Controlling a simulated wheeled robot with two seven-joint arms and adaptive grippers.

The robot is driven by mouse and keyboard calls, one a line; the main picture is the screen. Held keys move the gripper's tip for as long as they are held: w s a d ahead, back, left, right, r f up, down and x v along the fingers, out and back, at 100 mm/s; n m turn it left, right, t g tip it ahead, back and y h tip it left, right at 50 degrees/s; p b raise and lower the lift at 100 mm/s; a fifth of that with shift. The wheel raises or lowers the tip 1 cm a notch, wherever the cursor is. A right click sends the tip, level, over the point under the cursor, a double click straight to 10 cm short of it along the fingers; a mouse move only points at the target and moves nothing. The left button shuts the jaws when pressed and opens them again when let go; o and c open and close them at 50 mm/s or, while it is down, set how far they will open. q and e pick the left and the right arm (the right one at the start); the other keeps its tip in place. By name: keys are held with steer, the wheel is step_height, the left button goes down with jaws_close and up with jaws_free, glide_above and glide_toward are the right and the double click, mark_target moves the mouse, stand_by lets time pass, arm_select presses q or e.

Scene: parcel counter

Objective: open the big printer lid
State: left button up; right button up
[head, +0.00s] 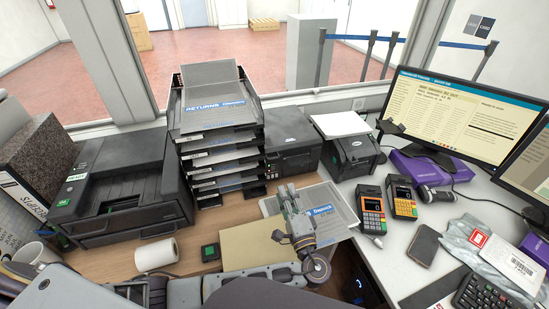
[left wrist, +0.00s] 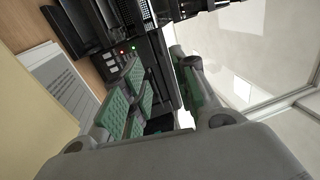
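The big printer is the wide black machine (head: 125,195) at the left of the counter. Its flat lid (head: 128,151) looks down. A smaller black printer (head: 291,158) stands right of the paper trays. My left gripper (head: 288,198) is over the middle of the counter, in front of that smaller printer and well right of the big one. In the left wrist view its green-padded fingers (left wrist: 158,72) are apart with nothing held between them. The smaller printer's front, with red and green lights (left wrist: 128,48), appears beyond them. My right gripper is not in view.
A tall stack of paper trays (head: 215,135) stands between the two printers. A paper roll (head: 156,255) and a small dark green-topped block (head: 210,252) lie in front. Papers (head: 335,205) lie by the gripper. Card terminals (head: 371,208) and monitors (head: 455,115) fill the right.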

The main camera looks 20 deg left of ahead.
arm_select(q)
steer(key=shift+s, duration=0.15)
